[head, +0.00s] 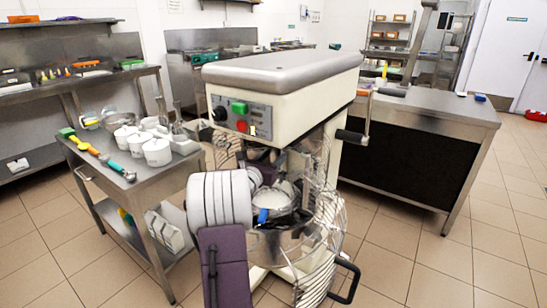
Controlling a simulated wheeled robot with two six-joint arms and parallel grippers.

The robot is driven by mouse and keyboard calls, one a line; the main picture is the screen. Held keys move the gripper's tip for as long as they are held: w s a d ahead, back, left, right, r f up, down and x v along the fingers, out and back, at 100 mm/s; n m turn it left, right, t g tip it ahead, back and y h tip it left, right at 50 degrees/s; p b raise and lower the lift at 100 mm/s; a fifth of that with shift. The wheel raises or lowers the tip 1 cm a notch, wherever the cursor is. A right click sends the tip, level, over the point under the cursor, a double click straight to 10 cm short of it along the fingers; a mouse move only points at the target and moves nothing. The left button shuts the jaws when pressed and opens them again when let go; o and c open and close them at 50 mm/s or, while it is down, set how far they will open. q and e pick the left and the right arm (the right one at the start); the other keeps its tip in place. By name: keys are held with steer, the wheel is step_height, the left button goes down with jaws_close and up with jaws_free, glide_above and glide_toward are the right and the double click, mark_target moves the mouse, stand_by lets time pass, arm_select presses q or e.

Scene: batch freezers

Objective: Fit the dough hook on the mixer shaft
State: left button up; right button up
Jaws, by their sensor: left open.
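The mixer (290,85) stands in the centre, with a cream head, a grey top and a control panel with green and red buttons. Its steel bowl (290,245) sits below the head, behind an opened wire guard (325,205). My left gripper (268,192) is at the bowl opening under the head. It is mostly hidden by my purple and grey arm, and its jaws are open. A small blue part shows beside it at the bowl. The mixer shaft is hidden under the head. I cannot make out the dough hook for certain. My right gripper is out of view.
A steel side table (98,168) at left holds white containers (157,152), upright metal tools and coloured-handled utensils. A steel counter (440,108) with a dark front stands behind right. A black handle (345,282) juts out at lower right.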

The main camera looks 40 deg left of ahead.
arm_select(q)
steer(key=v, duration=0.9)
steer(key=shift+a, duration=0.15)
